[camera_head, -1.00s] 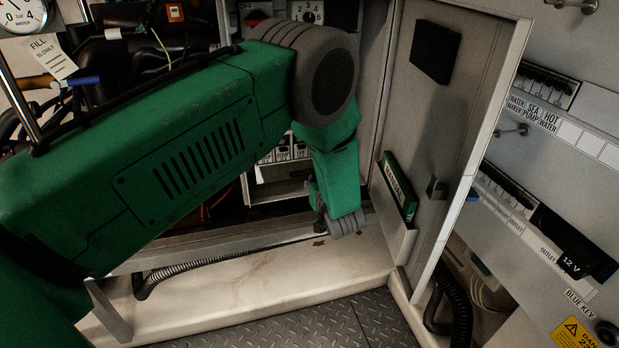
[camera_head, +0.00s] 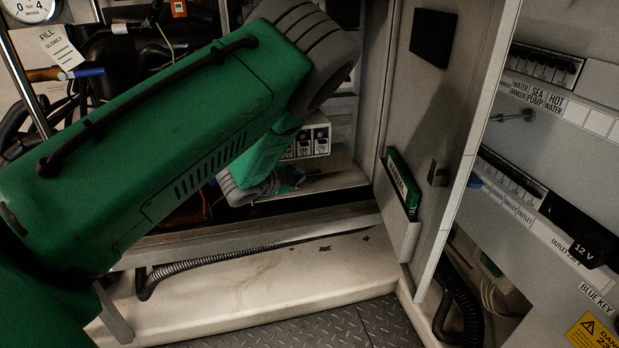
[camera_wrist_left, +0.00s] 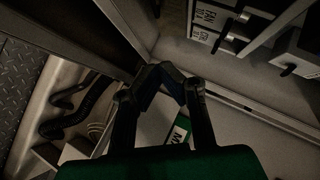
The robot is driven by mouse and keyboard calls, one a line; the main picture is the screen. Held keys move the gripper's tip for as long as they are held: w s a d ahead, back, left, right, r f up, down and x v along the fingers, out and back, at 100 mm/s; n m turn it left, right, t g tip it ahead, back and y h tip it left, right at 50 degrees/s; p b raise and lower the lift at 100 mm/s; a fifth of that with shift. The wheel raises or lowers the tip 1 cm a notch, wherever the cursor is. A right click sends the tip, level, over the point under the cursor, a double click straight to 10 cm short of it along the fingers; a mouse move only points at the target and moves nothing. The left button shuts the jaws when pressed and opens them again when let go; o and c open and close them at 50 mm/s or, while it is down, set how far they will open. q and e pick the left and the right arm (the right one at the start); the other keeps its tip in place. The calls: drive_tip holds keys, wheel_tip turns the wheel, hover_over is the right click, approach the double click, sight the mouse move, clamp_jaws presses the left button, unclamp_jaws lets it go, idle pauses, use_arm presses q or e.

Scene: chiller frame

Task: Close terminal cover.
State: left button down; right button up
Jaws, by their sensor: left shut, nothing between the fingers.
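My left arm comes in from the left, and its wrist reaches into the open cabinet. My left gripper (camera_head: 291,182) is small and partly hidden behind the wrist in the head view, just below a row of labelled breakers (camera_head: 312,142). In the left wrist view my left gripper (camera_wrist_left: 172,76) is shut and empty, its dark fingers meeting at the tips. Labelled breakers also show at the upper right there (camera_wrist_left: 215,22). I cannot pick out the terminal cover for certain; my arm hides much of the cabinet. My right gripper is not in view.
The grey cabinet door (camera_head: 415,115) stands open on the right, with a green manual (camera_head: 402,184) in its pocket. A pale sill (camera_head: 260,275) runs along the cabinet's base. Hoses and a gauge (camera_head: 30,8) crowd the left. A switch panel (camera_head: 545,110) lies beyond the door.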

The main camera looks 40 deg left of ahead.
sight(312, 174)
use_arm(q)
drive_tip(key=w+a+f+b, duration=0.1)
drive_tip(key=w+f, duration=0.1)
drive_tip(key=w+a+f+b, duration=0.1)
drive_tip(key=w+f, duration=0.1)
drive_tip(key=w, duration=0.1)
drive_tip(key=w+a+f+b, duration=0.1)
drive_tip(key=w+f, duration=0.1)
drive_tip(key=w, duration=0.1)
drive_tip(key=shift+w+a+b, duration=0.2)
drive_tip(key=shift+a+b, duration=0.1)
drive_tip(key=shift+b, duration=0.1)
drive_tip(key=shift+w, duration=0.2)
drive_tip(key=shift+w+d+r, duration=0.1)
drive_tip(key=shift+w+d, duration=0.15)
drive_tip(key=shift+d, duration=0.05)
drive_tip(key=shift+a+f, duration=0.2)
drive_tip(key=shift+a, duration=0.2)
drive_tip(key=shift+w+a+f+p, duration=0.1)
drive_tip(key=shift+a+f+p, duration=0.3)
drive_tip(key=shift+f+p, duration=0.25)
drive_tip(key=shift+w+f, duration=0.25)
drive_tip(key=shift+f, duration=0.1)
drive_tip(key=shift+w+f, duration=0.1)
drive_tip(key=shift+f, duration=0.15)
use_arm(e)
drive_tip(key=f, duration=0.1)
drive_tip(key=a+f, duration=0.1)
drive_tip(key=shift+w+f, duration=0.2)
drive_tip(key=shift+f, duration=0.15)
